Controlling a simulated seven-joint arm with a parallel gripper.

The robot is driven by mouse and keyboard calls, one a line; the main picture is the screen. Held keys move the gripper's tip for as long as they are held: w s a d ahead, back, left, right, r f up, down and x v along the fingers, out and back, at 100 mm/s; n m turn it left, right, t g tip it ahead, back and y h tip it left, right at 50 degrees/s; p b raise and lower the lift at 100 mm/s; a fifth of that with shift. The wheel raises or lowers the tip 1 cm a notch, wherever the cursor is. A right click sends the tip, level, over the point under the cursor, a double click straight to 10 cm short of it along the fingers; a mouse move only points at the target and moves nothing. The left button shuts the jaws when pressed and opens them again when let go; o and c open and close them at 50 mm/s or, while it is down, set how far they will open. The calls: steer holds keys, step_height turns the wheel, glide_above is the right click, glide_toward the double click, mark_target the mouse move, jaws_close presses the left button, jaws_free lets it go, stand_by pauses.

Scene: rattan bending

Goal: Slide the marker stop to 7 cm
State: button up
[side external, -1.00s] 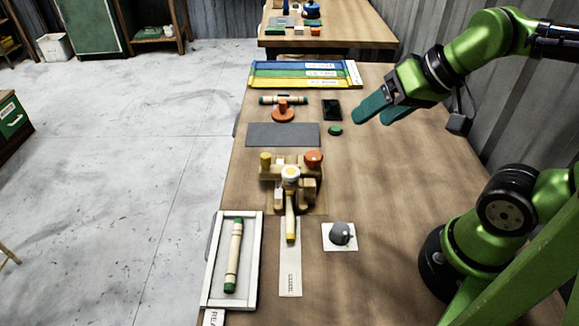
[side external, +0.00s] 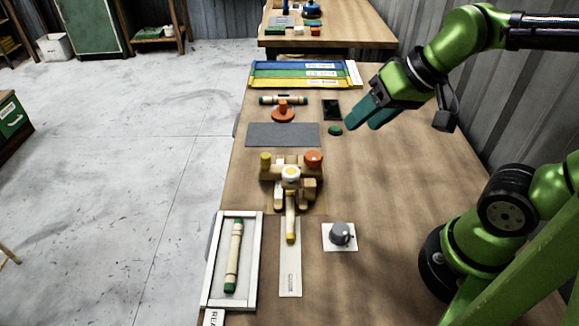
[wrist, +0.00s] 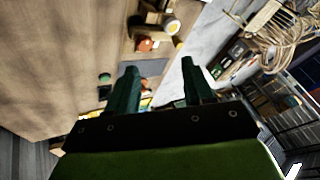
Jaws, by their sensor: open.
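The wooden bending jig (side external: 276,172) stands mid-table with a yellow knob (side external: 265,159), an orange knob (side external: 313,158) and a white-and-yellow cap (side external: 290,173). A wooden rod with a yellow end (side external: 290,237) runs from it over the upper part of a pale scale strip (side external: 289,275). I cannot tell which part is the marker stop, and the scale's marks are too small to read. My gripper (side external: 364,121) is open and empty above the table, behind and right of the jig. In the wrist view its two fingers (wrist: 159,66) stand apart with nothing between them.
A grey dial (side external: 340,234) sits right of the strip. A white tray (side external: 256,264) holds a green-ended rattan piece (side external: 234,257) at left. A grey mat (side external: 258,136), a green button (side external: 335,131) and coloured racks (side external: 270,75) lie farther back.

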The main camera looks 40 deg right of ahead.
steer(key=w+a+n+g, duration=0.1)
steer(key=w+a+g, duration=0.15)
steer(key=w, duration=0.55)
steer(key=g+h, duration=0.2)
steer(key=g, duration=0.2)
glide_above(266, 155)
steer(key=f, duration=0.2)
steer(key=shift+n, duration=0.4)
step_height(266, 155, down, 16)
steer(key=shift+s+r, duration=0.1)
steer(key=shift+r, duration=0.05)
jaws_close()
